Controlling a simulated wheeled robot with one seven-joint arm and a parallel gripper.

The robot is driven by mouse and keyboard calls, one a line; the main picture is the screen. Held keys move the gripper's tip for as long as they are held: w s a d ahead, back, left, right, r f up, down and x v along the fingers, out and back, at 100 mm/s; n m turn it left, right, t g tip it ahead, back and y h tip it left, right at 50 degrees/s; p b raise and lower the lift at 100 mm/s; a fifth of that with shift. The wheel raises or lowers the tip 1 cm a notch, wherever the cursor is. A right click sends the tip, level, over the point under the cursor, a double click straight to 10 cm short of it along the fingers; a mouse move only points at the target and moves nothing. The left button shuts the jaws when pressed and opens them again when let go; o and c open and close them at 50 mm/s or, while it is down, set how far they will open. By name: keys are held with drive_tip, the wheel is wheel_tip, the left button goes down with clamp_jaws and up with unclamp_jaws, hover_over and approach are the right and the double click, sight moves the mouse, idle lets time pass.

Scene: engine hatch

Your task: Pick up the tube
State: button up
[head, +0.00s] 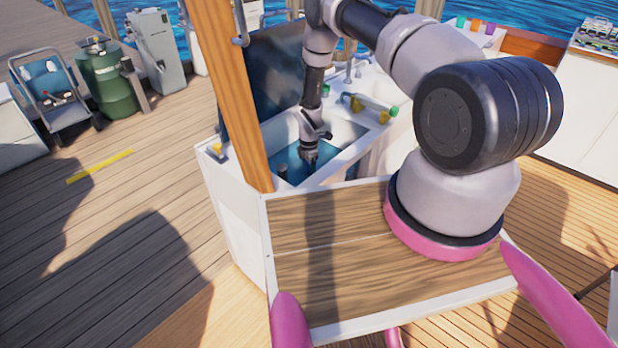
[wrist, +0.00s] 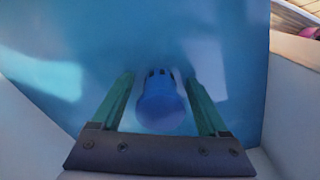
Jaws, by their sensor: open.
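My gripper (head: 310,158) reaches down into the white basin of the engine hatch (head: 345,165), over its blue, water-like inside. In the wrist view my gripper (wrist: 158,80) is open, its two green-tinted fingers apart. A rounded blue cylindrical thing (wrist: 160,108) with small dark slots at its far end lies between the fingers, with a gap on each side. I cannot tell whether it is the tube. In the head view, a yellowish tube-like item (head: 368,105) with a green end lies on the hatch's back ledge, apart from my gripper.
A wooden post (head: 230,95) stands at the hatch's left, beside a dark raised lid (head: 270,80). Basin walls surround my gripper closely. A small dark item (head: 281,173) is at the basin's near left. A green barrel (head: 108,82) and a cart (head: 52,95) stand far left; the left deck is open.

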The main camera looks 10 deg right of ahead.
clamp_jaws()
